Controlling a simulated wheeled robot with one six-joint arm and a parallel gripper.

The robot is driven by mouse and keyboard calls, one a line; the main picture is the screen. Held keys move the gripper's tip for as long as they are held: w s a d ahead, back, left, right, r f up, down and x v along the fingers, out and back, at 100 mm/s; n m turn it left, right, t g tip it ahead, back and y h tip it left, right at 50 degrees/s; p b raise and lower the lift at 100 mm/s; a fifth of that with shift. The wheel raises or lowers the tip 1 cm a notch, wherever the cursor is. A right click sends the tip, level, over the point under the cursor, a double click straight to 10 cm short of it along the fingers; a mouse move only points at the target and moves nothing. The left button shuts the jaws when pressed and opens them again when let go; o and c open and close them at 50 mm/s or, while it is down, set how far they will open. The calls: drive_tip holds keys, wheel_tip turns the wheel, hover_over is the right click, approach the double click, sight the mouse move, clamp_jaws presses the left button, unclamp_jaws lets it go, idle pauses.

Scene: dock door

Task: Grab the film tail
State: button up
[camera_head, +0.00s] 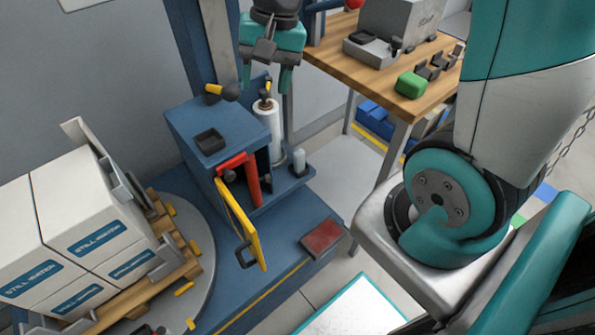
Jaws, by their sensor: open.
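A white film roll (270,122) stands upright on the blue wrapping machine (235,150), on the side nearer the workbench. I cannot make out a separate loose film tail on it. My gripper (265,80) is teal and dark grey, at the top centre of the view. Its two fingers point down and are spread apart, with no object seen held between them. It appears above the top of the roll; how far apart they are in depth I cannot tell.
White boxes (95,215) stand on a wooden pallet on the round turntable (205,235). A yellow door (240,224) hangs open beside a red bracket (252,178). A wooden workbench (392,84) with a grey machine and green block is right of my gripper.

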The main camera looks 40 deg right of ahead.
drive_tip(key=w+d+f+m+b, duration=0.2)
drive_tip(key=d+f+m, duration=0.2)
drive_tip(key=d+f, duration=0.15)
drive_tip(key=w+d+f+m+b, duration=0.1)
drive_tip(key=w+d+f+m, duration=0.25)
drive_tip(key=f, duration=0.25)
drive_tip(key=m+h+b, duration=0.1)
drive_tip(key=m+b, duration=0.1)
drive_tip(key=m, duration=0.2)
approach(299, 152)
drive_tip(key=shift+g, duration=0.3)
drive_tip(key=f, duration=0.1)
drive_tip(key=f+b, duration=0.1)
drive_tip(key=f, duration=0.3)
drive_tip(key=shift+s+a+f, duration=0.1)
drive_tip(key=shift+a+f, duration=0.1)
drive_tip(key=shift+a, duration=0.15)
drive_tip(key=f, duration=0.2)
drive_tip(key=f+b, duration=0.1)
drive_tip(key=a+f, duration=0.1)
drive_tip(key=f, duration=0.1)
drive_tip(key=shift+w+f, duration=0.25)
drive_tip(key=shift+f, duration=0.05)
clamp_jaws()
